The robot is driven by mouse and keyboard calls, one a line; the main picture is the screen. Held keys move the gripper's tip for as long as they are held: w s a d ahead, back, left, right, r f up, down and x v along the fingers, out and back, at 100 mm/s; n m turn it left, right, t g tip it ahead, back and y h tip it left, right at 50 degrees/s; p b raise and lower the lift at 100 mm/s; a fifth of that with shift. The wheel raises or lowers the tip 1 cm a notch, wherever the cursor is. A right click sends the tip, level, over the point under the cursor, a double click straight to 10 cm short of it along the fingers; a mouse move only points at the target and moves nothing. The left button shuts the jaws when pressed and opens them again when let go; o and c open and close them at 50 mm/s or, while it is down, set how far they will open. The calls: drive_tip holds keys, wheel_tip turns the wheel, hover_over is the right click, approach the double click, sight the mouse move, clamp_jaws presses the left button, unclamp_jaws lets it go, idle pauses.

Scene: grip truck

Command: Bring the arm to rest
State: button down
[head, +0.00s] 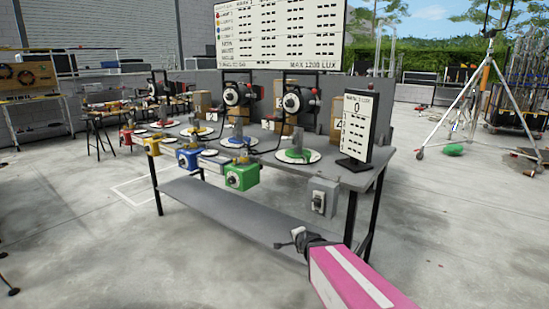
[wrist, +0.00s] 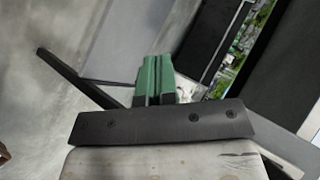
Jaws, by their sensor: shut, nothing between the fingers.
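My arm, in a pink cover, reaches in from the bottom right of the head view. My gripper (head: 299,236) is small there, in front of the workbench's right end and below its top. In the wrist view my gripper's green fingers (wrist: 155,76) lie side by side, shut with nothing between them. The grey workbench (head: 225,207) stands ahead, and a grey switch box (head: 319,197) hangs on its front right, just above my gripper. I cannot tell the exact gap between gripper and bench.
Green (head: 242,177), blue (head: 188,160) and yellow (head: 152,147) boxes hang along the bench's front edge. A display screen (head: 357,128) stands at its right end. A tripod stand (head: 486,90) is at the back right.

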drive_tip(key=s+d+f+n+g+h, duration=0.2)
drive_tip(key=s+d+f+n+g, duration=0.2)
drive_tip(key=s+d+n+g, duration=0.6)
drive_tip(key=s+n+g, duration=0.1)
drive_tip(key=s+n, duration=0.1)
drive_tip(key=s, duration=0.1)
drive_tip(key=shift+n+h, duration=0.3)
